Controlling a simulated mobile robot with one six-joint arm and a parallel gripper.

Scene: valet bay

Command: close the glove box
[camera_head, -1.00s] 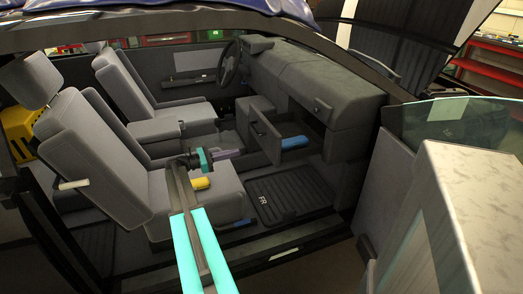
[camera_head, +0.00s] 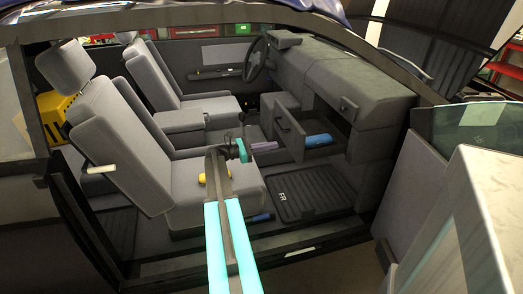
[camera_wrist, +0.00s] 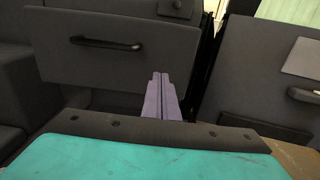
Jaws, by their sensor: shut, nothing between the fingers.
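The glove box (camera_head: 290,138) is a dark grey drawer in the dashboard, pulled open toward the seat side. A blue item (camera_head: 318,140) lies in it. Its front panel, with a dark bar handle, faces my gripper and fills the upper left of the wrist view (camera_wrist: 75,62). My gripper (camera_head: 265,146) has lilac fingers held together, empty, over the gap between the front seat and the glove box. In the wrist view the fingers (camera_wrist: 162,97) point at the lower right part of the front panel. I cannot tell whether they touch it; a small gap seems to show.
The front seat (camera_head: 160,190) is under my arm, with a yellow item (camera_head: 202,178) on it, partly hidden by my arm. A black ribbed floor mat (camera_head: 305,193) lies below the glove box. The open car door (camera_head: 420,195) bounds the right side.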

